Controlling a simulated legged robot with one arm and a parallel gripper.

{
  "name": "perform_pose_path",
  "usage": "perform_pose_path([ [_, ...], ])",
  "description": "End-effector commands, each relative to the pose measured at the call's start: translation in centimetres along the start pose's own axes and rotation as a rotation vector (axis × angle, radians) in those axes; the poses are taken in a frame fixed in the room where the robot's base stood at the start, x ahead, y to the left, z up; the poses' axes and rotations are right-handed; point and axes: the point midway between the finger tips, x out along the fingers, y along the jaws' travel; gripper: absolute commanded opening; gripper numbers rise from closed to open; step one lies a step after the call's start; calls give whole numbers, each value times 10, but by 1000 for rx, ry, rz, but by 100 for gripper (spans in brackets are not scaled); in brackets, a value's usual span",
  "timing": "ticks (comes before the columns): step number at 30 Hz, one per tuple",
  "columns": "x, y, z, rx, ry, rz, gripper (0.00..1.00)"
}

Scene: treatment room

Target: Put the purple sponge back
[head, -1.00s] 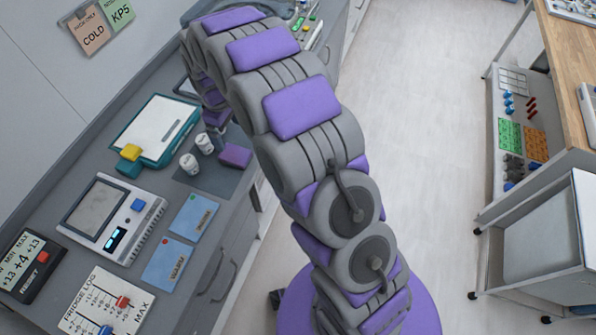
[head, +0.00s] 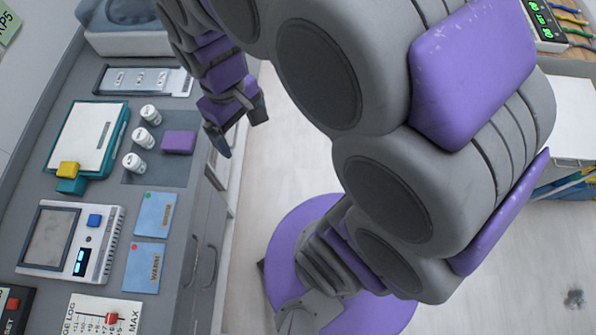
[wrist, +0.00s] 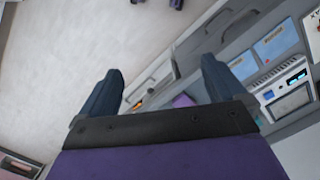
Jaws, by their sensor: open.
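The purple sponge (head: 179,142), a small block, lies on a dark mat (head: 150,178) on the grey counter, right of several white jars. In the wrist view part of the purple sponge (wrist: 183,100) shows between the fingers, partly hidden by the gripper body. My gripper (head: 238,122) is open and empty, to the right of the sponge and apart from it, past the counter's front edge. In the wrist view my gripper's two dark fingers (wrist: 160,74) stand wide apart.
White jars (head: 144,138) stand close beside the sponge. A teal-edged white case (head: 87,135) with yellow (head: 68,169) and teal blocks sits farther left. Blue cards (head: 153,214) and a meter (head: 68,240) lie nearer. Drawer handles (head: 213,262) stick out from the counter front.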

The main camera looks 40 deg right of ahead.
Motion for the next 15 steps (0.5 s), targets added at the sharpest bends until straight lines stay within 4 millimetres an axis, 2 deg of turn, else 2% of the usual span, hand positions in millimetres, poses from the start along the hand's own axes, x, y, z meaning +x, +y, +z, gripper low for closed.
perform_pose_path([
  [3, -1, -2, 48, 92, -14, -4, 98],
  [7, 2, -6, 93, 187, -29, -8, 98],
  [12, 10, -13, 132, 275, -44, -13, 98],
  [15, 13, -15, 144, 301, -50, -14, 98],
])
